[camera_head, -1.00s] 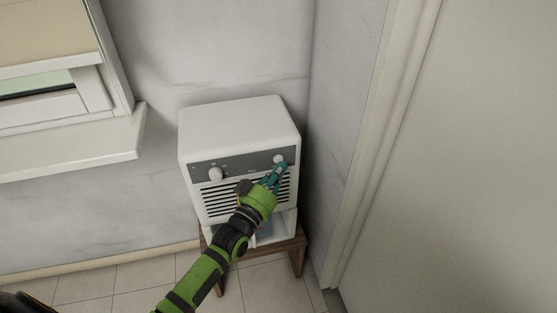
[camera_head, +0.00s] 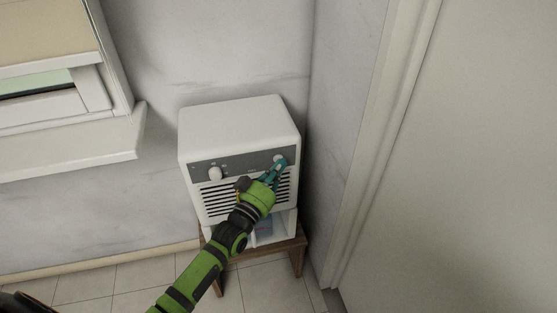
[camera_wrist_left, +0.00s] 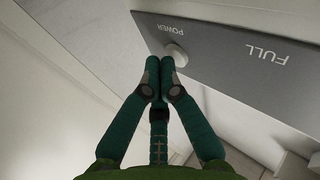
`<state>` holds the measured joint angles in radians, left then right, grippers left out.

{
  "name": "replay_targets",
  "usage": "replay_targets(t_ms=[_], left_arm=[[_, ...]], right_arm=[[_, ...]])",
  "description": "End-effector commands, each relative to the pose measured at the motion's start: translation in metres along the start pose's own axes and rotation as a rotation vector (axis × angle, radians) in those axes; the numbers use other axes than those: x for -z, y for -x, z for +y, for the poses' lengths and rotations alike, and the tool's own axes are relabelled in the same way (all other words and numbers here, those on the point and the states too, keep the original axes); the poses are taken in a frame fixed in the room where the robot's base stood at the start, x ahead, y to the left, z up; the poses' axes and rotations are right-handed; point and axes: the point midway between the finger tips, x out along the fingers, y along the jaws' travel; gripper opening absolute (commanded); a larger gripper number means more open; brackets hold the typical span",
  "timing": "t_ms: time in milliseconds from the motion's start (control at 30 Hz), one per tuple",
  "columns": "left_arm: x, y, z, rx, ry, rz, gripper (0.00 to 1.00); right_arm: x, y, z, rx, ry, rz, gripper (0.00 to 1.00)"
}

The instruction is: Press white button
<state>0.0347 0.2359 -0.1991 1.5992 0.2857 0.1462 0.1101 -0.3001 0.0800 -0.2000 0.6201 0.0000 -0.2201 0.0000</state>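A white box-shaped appliance (camera_head: 240,126) stands on a small wooden stool, with a grey panel across its upper front. A round white button (camera_head: 279,158) sits at the panel's right end; in the left wrist view the white button (camera_wrist_left: 177,54) is beside the word POWER. My left gripper (camera_head: 279,164) is at the button, its teal fingers partly over it. In the left wrist view the left gripper (camera_wrist_left: 160,62) has its fingertips together, empty, right at the button's edge. I cannot tell whether they touch it. My right gripper is not in view.
The wooden stool (camera_head: 298,246) carries the appliance. A window sill (camera_head: 75,155) juts out at left, and a white door frame (camera_head: 375,150) stands close at right. The tiled floor in front is clear.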

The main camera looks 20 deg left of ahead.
Motion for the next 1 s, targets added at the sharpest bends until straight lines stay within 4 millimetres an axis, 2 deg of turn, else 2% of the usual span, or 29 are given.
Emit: replay_targets(t_ms=[1000], left_arm=[[-0.0001,0.0066,0.0064,0.0,0.0,0.0,0.0]], right_arm=[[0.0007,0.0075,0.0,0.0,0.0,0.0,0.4]])
